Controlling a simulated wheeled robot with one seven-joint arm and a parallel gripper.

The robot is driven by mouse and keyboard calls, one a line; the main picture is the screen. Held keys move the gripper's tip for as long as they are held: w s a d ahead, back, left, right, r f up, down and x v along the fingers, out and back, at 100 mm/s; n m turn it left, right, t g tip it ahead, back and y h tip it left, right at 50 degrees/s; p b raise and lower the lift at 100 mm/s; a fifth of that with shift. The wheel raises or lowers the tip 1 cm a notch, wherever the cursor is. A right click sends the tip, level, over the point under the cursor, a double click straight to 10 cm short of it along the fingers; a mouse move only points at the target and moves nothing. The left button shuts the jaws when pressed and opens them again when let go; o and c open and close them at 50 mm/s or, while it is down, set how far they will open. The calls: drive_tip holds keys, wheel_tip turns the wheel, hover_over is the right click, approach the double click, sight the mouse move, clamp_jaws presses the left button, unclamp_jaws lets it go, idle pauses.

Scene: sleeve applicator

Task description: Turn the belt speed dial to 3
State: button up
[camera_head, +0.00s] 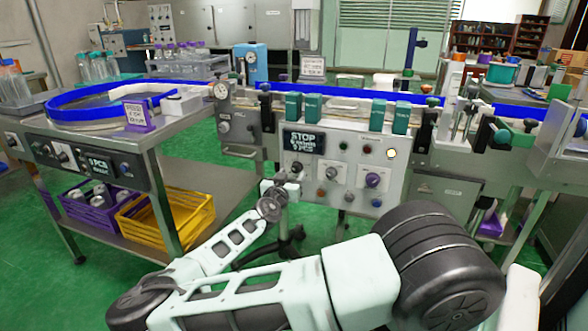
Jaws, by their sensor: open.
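A grey-white control panel (345,170) faces me on the front of the conveyor line. It carries several knobs and buttons, including a dark knob on a white plate (331,172), a purple knob (372,180) and a blue knob (376,202). The labels are too small to read, so I cannot tell which is the belt speed dial or its setting. My gripper (287,188) is open and small in view, at the panel's lower left. It overlaps the panel's edge in the picture; I cannot tell if it touches anything. My wrist and gripper hide part of that corner.
A dark display reading "STOP" (312,142) sits on the panel. Teal boxes (293,107) stand along the blue-edged belt above. A steel table (140,137) with its own knob panel (90,162) stands left, with purple and yellow crates (165,222) below.

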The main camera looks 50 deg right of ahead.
sight(295, 169)
drive_tip(key=shift+x, duration=1.65)
drive_tip(key=c, duration=1)
